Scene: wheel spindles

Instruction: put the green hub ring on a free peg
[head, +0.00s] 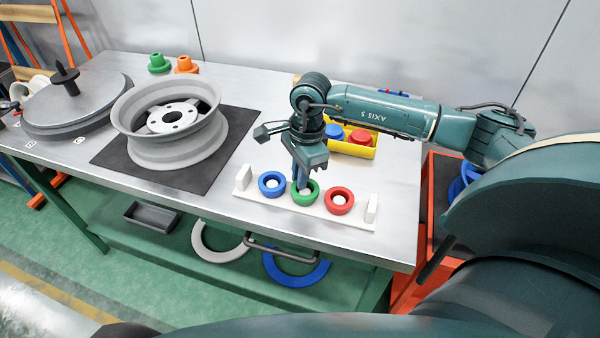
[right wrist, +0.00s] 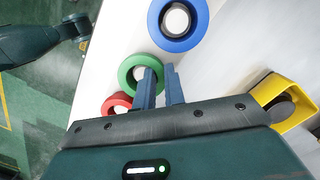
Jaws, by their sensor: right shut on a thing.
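The green hub ring (head: 306,193) is at the middle of the white peg board (head: 262,208), between a blue ring (head: 272,184) and a red ring (head: 340,201). My right gripper (head: 303,184) points down and is shut on the wall of the green ring. The right wrist view shows the fingers (right wrist: 160,88) at the ring's edge, and a pale peg top inside the green ring (right wrist: 128,82). The green ring looks around that peg, about level with its neighbours; whether it rests on the board is unclear. My left gripper is not in view.
A yellow bin (head: 352,149) with blue and red pieces stands behind the board. A grey wheel rim (head: 165,148) sits on a dark mat (head: 222,150) to the left. The board has a raised block at each end. The tabletop right of the board is clear.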

